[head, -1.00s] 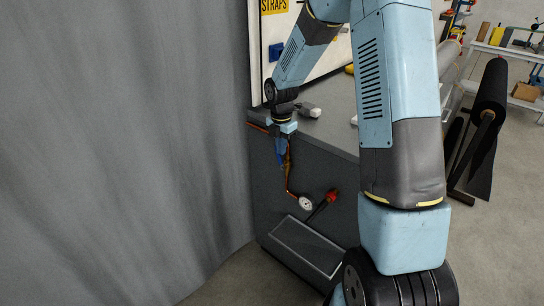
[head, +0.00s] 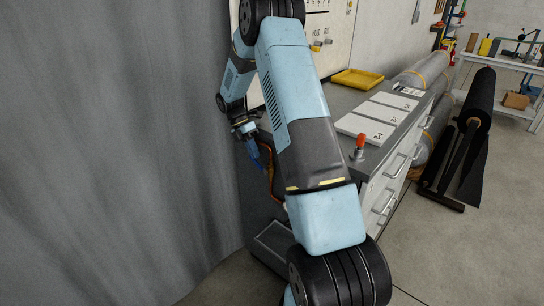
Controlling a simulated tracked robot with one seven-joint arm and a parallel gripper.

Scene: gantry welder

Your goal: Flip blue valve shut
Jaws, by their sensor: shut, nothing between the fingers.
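The blue valve lever (head: 258,155) shows small at the left-centre of the head view, hanging down beside a copper-orange pipe (head: 271,178) on the dark side of the cabinet. My gripper (head: 249,135) is at the upper end of the blue lever, close to it or touching it; I cannot tell which. It is shut, with nothing held. My own arm covers the area to the right of the pipe, so the lower fittings are hidden.
A grey bench top (head: 350,100) carries white panels (head: 365,127), a yellow tray (head: 357,79) and a small orange-red capped item (head: 360,147). Drawers line its right side. A grey curtain (head: 110,150) fills the left. A black roll (head: 470,130) stands at right, beside open floor.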

